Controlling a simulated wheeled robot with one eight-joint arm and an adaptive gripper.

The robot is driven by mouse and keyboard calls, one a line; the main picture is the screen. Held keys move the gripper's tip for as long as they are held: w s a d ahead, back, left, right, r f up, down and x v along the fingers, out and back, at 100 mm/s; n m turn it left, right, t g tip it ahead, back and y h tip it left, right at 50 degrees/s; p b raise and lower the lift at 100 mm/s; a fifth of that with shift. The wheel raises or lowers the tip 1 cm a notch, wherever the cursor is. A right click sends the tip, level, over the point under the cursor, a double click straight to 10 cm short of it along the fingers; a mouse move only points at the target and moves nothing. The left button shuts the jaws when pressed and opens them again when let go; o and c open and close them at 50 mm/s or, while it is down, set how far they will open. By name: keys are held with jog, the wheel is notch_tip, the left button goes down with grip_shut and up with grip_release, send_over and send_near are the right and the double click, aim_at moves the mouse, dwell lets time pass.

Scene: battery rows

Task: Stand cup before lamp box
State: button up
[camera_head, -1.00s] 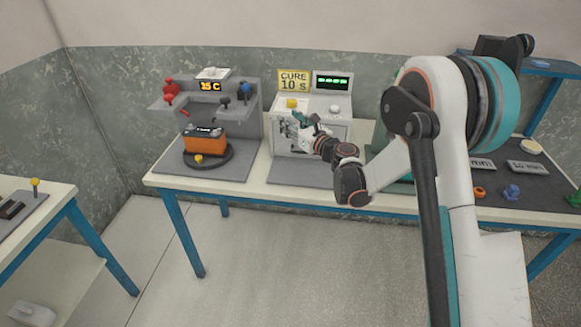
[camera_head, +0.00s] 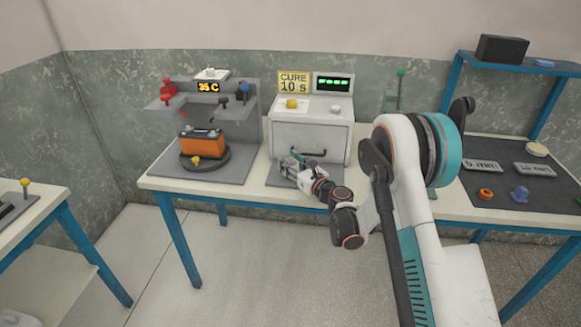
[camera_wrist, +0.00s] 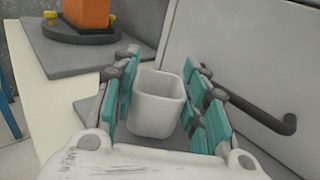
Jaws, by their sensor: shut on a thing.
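The white square-mouthed cup (camera_wrist: 156,105) is upright and open at the top in the wrist view. My gripper (camera_wrist: 160,85) is shut on it, with teal finger pads on both sides. In the head view my gripper (camera_head: 288,165) is low in front of the lamp box (camera_head: 312,133), over the grey mat. The lamp box is pale, with a dark door handle and a "CURE 10 s" sign (camera_head: 294,83). In the head view the cup is too small and covered to make out. I cannot tell whether its base touches the mat.
The door handle (camera_wrist: 265,113) is close on the right of my gripper. An orange battery (camera_head: 201,143) stands on a round dark turntable (camera_head: 222,158) to the left. A mat with small coloured parts (camera_head: 470,193) is at the right.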

jog(key=shift+f, duration=0.2)
jog(key=o, duration=0.9)
jog(key=shift+o, duration=0.2)
jog(key=shift+r, duration=0.1)
